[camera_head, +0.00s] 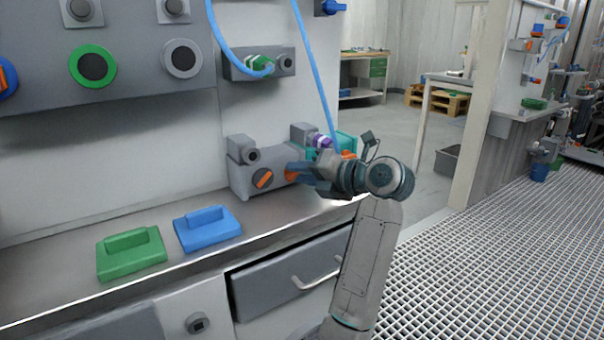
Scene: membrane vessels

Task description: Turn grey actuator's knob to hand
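The grey actuator (240,180) is a box on the steel counter by the wall. It has an orange knob (262,178) on its front, pointing diagonally, and a second orange part (292,174) further right. The gripper and wrist hide the actuator's right end.
A blue handled block (207,229) and a green one (131,254) lie on the counter to the left. A blue hose (316,75) hangs down behind my wrist. A drawer (285,280) with a handle is below. Grating floor (500,260) is free at right.

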